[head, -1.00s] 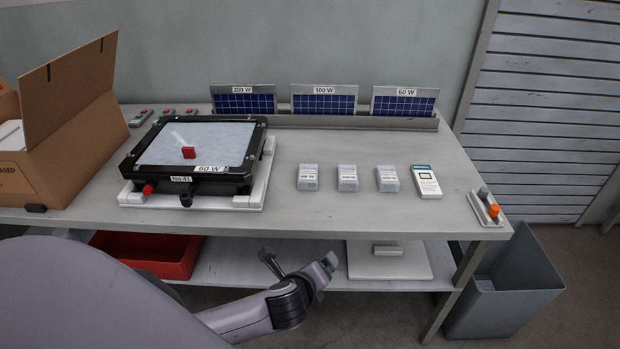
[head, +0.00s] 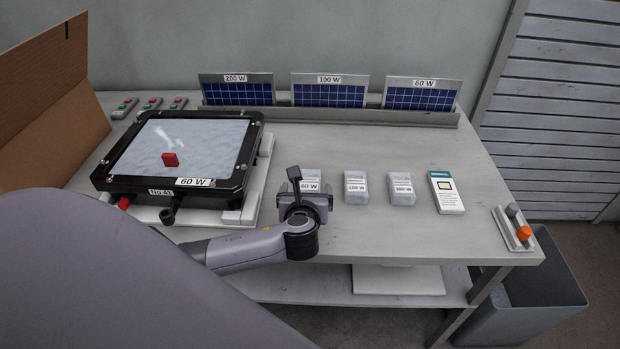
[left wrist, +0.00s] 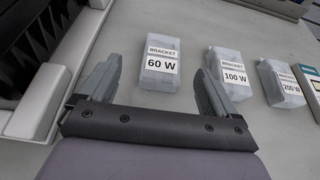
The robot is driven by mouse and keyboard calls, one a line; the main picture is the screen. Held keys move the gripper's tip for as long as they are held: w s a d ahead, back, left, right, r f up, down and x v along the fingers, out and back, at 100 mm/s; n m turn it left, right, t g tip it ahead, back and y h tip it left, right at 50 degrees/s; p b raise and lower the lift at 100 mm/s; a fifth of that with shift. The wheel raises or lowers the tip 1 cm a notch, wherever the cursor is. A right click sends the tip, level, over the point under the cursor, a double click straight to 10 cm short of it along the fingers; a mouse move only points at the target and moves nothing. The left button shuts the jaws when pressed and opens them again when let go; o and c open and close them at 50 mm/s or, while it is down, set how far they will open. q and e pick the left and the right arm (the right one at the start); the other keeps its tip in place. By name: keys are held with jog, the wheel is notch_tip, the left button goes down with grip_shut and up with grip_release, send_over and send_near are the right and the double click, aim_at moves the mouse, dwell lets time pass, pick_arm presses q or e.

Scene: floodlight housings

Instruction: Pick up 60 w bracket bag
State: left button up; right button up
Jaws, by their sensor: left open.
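The 60 W bracket bag (head: 310,184) is a small clear-grey packet with a white label. It lies on the bench, partly hidden behind my left gripper in the head view. In the left wrist view the 60 W bracket bag (left wrist: 161,66) lies ahead of the fingertips, between their lines, with its label readable. My left gripper (head: 302,187) is open and empty, above the bench's front part; its two fingers (left wrist: 160,75) show apart in the wrist view. My right gripper is not in view.
The 100 W bag (head: 356,188) and 200 W bag (head: 401,189) lie to the right, then a white-and-teal box (head: 446,192). A 60 W floodlight housing (head: 180,160) on a white stand is at left. Small panels (head: 330,92) stand at the back.

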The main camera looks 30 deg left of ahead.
aim_at(309, 184)
pick_arm(q)
jog(key=shift+d+f+b+x, duration=0.15)
jog(key=shift+b+x, duration=0.1)
jog(key=shift+x, duration=1.4)
jog(key=shift+d+f+b+x, duration=0.1)
jog(key=shift+f+b+x, duration=0.15)
jog(key=shift+x, duration=1.4)
jog(key=shift+r, duration=0.1)
jog(key=c, duration=1.2)
